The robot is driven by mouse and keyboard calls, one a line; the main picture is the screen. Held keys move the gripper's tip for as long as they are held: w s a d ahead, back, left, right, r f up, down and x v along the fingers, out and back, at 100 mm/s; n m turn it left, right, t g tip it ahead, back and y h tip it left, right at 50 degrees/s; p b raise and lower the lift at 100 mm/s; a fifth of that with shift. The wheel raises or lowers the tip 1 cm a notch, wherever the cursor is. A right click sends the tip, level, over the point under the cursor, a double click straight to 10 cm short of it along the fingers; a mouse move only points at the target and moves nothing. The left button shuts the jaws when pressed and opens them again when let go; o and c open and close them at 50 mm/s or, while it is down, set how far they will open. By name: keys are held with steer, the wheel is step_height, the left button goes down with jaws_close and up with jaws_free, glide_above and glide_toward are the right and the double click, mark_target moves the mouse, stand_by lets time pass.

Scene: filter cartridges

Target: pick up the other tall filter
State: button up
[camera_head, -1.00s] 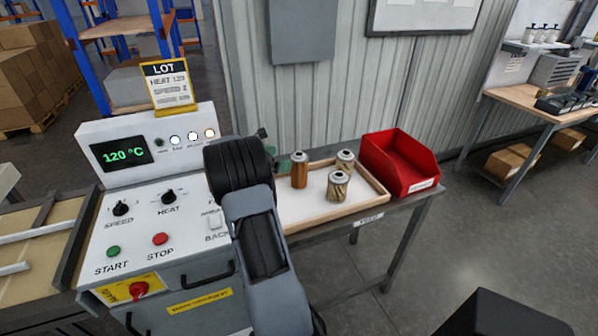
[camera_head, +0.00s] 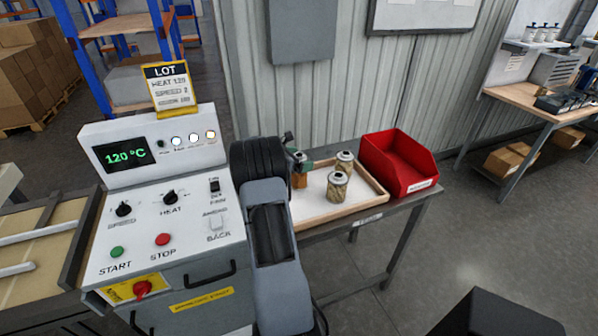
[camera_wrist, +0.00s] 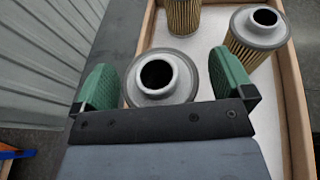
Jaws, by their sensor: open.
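The tall filter (camera_head: 299,181) has an orange-brown body and a grey cap. It stands upright at the left end of the tray in the head view, partly hidden by my gripper. In the wrist view, its round grey cap with a dark centre hole (camera_wrist: 139,92) lies between the two green fingers. My gripper (camera_wrist: 166,84) is open around the cap, with a gap at the right finger and the left finger close to it. In the head view, my gripper (camera_head: 296,157) is mostly behind my arm.
Two shorter filters with tan pleats, one nearer (camera_head: 337,188) and one farther (camera_head: 344,164), stand right of the tall one. The wood-rimmed tray (camera_head: 376,187) holds them all. A red bin (camera_head: 400,165) stands to its right. A machine panel (camera_head: 160,190) is at the left.

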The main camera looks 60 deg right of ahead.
steer(key=shift+c, duration=0.3)
steer(key=c, duration=1.2)
steer(key=shift+c, duration=0.2)
steer(key=shift+r, duration=0.15)
